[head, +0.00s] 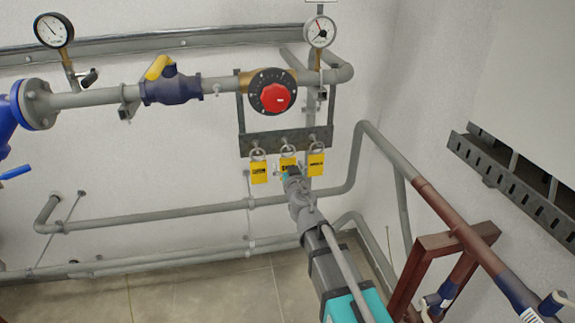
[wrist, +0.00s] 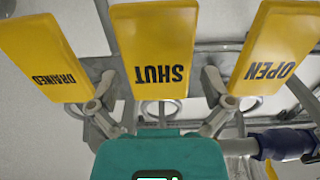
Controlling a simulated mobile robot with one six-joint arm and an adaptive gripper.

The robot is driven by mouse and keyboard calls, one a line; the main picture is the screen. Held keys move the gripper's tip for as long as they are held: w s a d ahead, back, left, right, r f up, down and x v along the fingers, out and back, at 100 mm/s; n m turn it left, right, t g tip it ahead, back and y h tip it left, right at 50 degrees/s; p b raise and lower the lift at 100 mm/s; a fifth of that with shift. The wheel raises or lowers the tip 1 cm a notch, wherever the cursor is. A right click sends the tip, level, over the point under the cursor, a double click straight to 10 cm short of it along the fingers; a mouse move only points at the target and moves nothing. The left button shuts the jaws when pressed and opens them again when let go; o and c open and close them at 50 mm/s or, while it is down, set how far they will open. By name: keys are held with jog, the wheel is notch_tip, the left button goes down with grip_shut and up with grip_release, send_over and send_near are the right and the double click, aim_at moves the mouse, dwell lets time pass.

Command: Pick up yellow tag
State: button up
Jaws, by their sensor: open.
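Three yellow tags hang by rings from a dark metal rail. In the head view they are the left tag (head: 259,172), the middle tag (head: 287,163) and the right tag (head: 316,164). The wrist view is upside down and shows the tags reading DRAINED (wrist: 42,55), SHUT (wrist: 154,50) and OPEN (wrist: 275,47). My gripper (head: 291,173) is at the middle tag and hides its lower part. In the wrist view my gripper (wrist: 158,86) is open, with one finger on each side of the SHUT tag. I cannot tell whether a finger touches a tag.
The rail (head: 285,141) hangs below a round dial with a red knob (head: 274,97). A grey pipe (head: 200,214) runs behind and below the tags. A brown metal frame (head: 425,260) stands at the lower right. The side tags are close to my fingers.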

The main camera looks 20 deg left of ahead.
jog(key=shift+w, duration=0.4)
jog(key=shift+s+a, duration=0.1)
jog(key=shift+s, duration=0.05)
jog(key=c, duration=1)
jog(key=shift+r+p, duration=0.35)
